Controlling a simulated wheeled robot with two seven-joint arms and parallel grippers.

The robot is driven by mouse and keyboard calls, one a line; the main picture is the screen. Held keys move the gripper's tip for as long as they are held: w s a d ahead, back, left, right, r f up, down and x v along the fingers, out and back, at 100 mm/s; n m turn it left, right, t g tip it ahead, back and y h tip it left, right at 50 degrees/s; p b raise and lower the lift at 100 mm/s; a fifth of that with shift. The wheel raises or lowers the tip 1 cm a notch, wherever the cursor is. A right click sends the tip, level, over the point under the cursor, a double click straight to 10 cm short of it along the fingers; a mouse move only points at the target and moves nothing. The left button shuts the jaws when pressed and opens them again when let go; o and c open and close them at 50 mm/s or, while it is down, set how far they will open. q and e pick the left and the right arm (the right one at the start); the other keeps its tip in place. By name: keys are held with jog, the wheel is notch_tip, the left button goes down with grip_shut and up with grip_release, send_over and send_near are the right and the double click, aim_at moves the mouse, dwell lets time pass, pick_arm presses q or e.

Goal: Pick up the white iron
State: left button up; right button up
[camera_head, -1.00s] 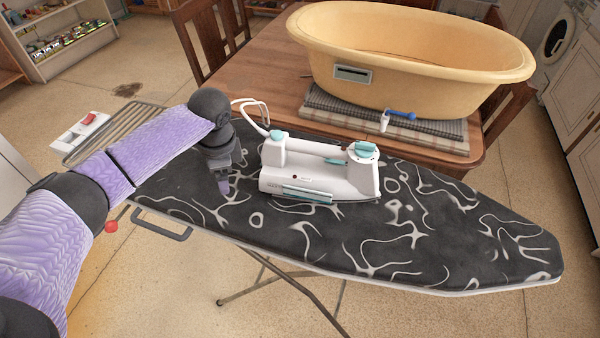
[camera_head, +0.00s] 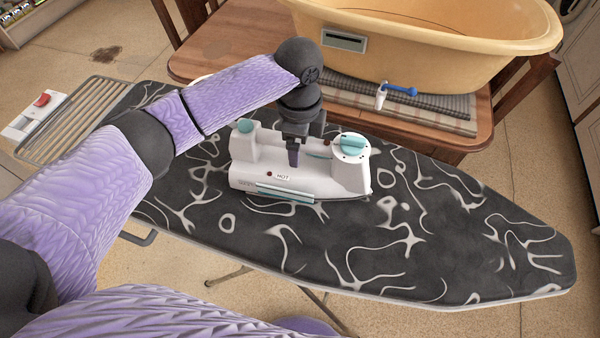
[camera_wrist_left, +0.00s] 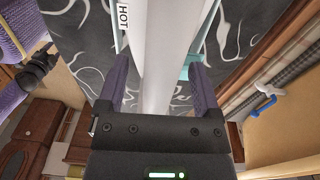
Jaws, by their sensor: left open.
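The white iron (camera_head: 328,180) with teal parts and a HOT label rests flat on the black patterned ironing board (camera_head: 440,255). My left gripper (camera_head: 293,158) points down over the middle of the iron, at its handle. In the left wrist view, the gripper's two open fingers (camera_wrist_left: 160,80) stand on either side of the white handle of the iron (camera_wrist_left: 158,45), with a gap visible beside it. The fingers partly hide the handle in the head view. My right gripper (camera_wrist_left: 36,72) seems to show small and dark at the wrist view's left; its jaws are unclear.
A large yellow tub (camera_head: 430,45) stands on folded cloths (camera_head: 430,118) on the wooden table (camera_head: 210,62) behind the board. A white and blue tap (camera_head: 398,90) sticks out from the tub. A wire rack (camera_head: 75,118) is at the board's left end. The board's right half is clear.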

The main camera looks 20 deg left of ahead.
aim_at(305, 163)
pick_arm(q)
notch_tip(305, 163, down, 2)
jog(key=shift+f, duration=0.2)
jog(key=shift+r, duration=0.1)
grip_shut()
dwell(1.2)
